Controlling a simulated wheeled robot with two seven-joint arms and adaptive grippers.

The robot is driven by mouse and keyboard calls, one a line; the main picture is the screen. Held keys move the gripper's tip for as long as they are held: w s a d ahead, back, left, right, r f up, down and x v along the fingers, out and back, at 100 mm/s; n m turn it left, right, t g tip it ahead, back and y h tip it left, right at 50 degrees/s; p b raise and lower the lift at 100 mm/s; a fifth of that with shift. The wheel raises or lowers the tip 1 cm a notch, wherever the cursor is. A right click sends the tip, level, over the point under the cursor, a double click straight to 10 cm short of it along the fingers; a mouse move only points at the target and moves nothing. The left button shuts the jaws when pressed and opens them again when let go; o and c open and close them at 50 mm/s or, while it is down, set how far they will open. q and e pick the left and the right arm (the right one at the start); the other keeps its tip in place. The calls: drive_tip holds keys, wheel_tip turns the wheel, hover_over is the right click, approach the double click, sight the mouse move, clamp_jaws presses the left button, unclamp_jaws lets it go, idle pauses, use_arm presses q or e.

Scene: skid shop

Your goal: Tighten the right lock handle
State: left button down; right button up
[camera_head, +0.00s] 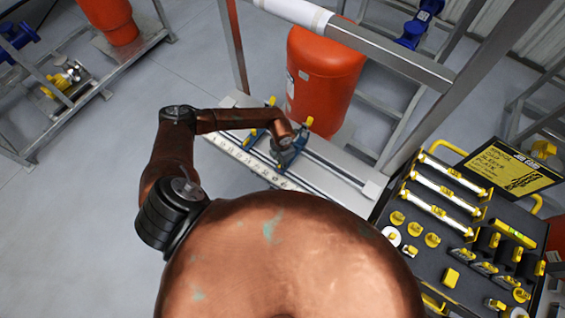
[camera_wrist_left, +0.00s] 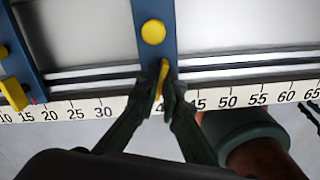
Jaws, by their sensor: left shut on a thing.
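My left gripper (camera_head: 289,154) is over the measuring rail at the middle of the head view. In the left wrist view, its two dark fingers (camera_wrist_left: 162,98) are shut on the right lock handle (camera_wrist_left: 164,74), a thin yellow lever at the lower end of the right blue crossbar (camera_wrist_left: 154,62). The lever stands nearly in line with the bar, slightly tilted. A round yellow knob (camera_wrist_left: 153,32) is on the same bar. The left blue crossbar (camera_wrist_left: 25,50) has its own yellow lock handle (camera_wrist_left: 13,94). My right gripper is not in view.
A white number scale (camera_wrist_left: 85,109) runs along the rail's near edge. A red tank (camera_head: 322,75) stands behind the rail, beside a metal frame post (camera_head: 235,45). A black tool board (camera_head: 390,262) with yellow fittings is at the right.

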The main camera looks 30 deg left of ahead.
use_arm(q)
drive_tip(key=shift+r+n+p, duration=0.1)
drive_tip(key=shift+n+p, duration=0.4)
drive_tip(key=shift+n, duration=0.4)
drive_tip(key=shift+w+n, duration=0.1)
drive_tip(key=shift+n, duration=0.7)
drive_tip(key=shift+p, duration=0.3)
drive_tip(key=c, duration=2.1)
unclamp_jaws()
drive_tip(key=shift+n, duration=0.3)
drive_tip(key=shift+r+p, duration=2.65)
drive_tip(key=shift+r, duration=0.8)
